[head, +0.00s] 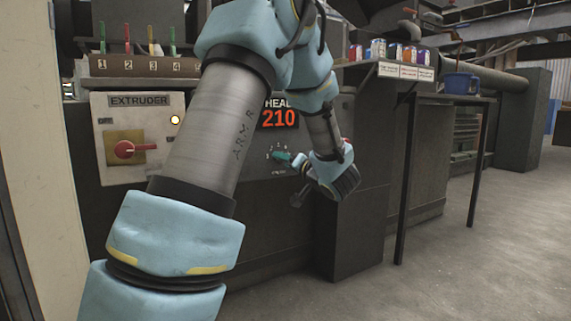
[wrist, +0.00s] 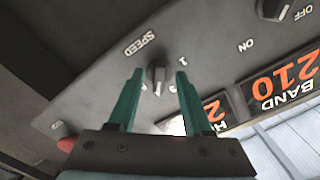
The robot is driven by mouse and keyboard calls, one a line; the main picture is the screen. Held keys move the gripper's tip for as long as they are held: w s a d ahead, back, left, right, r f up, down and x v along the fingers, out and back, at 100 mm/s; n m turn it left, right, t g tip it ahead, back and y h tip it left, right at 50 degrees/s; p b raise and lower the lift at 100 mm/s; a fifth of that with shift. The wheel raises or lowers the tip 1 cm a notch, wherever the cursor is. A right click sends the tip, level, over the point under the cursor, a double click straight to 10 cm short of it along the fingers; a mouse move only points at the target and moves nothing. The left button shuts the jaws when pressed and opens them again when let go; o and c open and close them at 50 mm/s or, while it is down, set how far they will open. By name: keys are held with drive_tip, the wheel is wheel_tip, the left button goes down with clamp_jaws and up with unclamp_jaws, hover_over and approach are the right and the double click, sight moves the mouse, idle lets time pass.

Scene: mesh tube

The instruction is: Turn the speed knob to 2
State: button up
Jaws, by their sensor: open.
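The speed knob (wrist: 156,76) is a small dark knob on a grey panel under the label SPEED, in the wrist view. Its light pointer mark faces the lower edge of that picture. A 1 shows right of it; other dial marks are partly hidden by my fingers. My gripper (wrist: 160,76) is open, with one teal finger on each side of the knob. Whether either finger touches it, I cannot tell. In the head view my gripper (head: 281,156) is at the dial on the machine front, and the knob itself is hidden there.
The panel has a second knob (wrist: 270,8) marked ON and OFF and red 210 displays (wrist: 284,86). The extruder box (head: 107,126) with a red switch (head: 125,149) is at left. A black-legged table (head: 446,98) stands right; open floor lies beyond.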

drive_tip(key=shift+c, duration=0.2)
clamp_jaws()
drive_tip(key=shift+n, duration=0.3)
drive_tip(key=shift+w+d+n+b, duration=0.1)
drive_tip(key=shift+d+n+b, duration=0.05)
drive_tip(key=shift+n, duration=3.65)
drive_tip(key=shift+d+n+b, duration=0.15)
drive_tip(key=shift+n, duration=3.65)
